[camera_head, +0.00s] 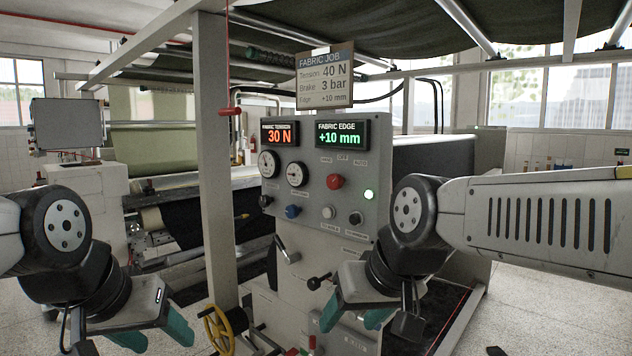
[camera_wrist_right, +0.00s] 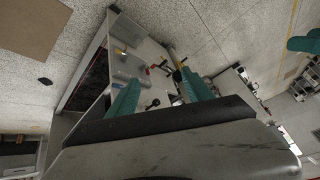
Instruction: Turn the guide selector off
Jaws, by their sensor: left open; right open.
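A grey control panel (camera_head: 318,205) stands in the middle of the head view. A red selector knob (camera_head: 335,181) sits on its upper right part, under small labels that look like MAN, OFF and AUTO; its exact pointing is too small to tell. My right gripper (camera_head: 354,316) is open and empty, low in front of the cabinet and below the knob. It also shows in the right wrist view (camera_wrist_right: 160,97), fingers apart with nothing between them. My left gripper (camera_head: 155,335) is open and empty at the lower left, apart from the panel.
Displays read 30 N and +10 mm. A job sign (camera_head: 324,76) hangs above. Levers (camera_head: 318,282) and a yellow handwheel (camera_head: 218,328) stick out below. A grey post (camera_head: 213,150) stands left.

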